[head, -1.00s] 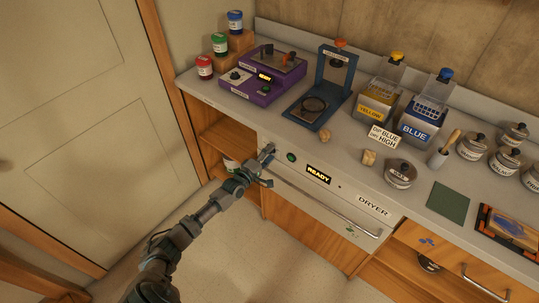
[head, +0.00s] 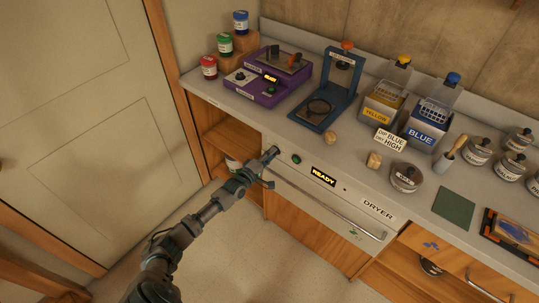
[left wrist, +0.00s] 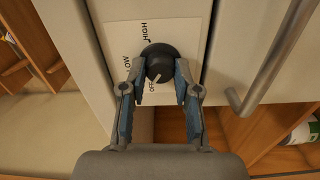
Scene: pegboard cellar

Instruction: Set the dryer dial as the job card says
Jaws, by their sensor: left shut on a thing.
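The dryer (head: 326,200) has a black dial (left wrist: 160,64) on its front panel. In the left wrist view the panel behind the dial reads OFF, LOW and HIGH, and the white pointer mark is at OFF. My left gripper (left wrist: 158,76) is shut on the dial, one finger on each side. In the head view the left gripper (head: 268,160) is at the left end of the dryer front. The job card (head: 389,140) on the counter reads "DIP BLUE DRY HIGH". My right gripper is not in view.
The dryer's display (head: 324,176) reads READY, with a green button (head: 296,159) left of it. Yellow (head: 384,104) and blue (head: 430,125) containers stand on the counter. An open shelf (head: 226,140) is left of the dryer.

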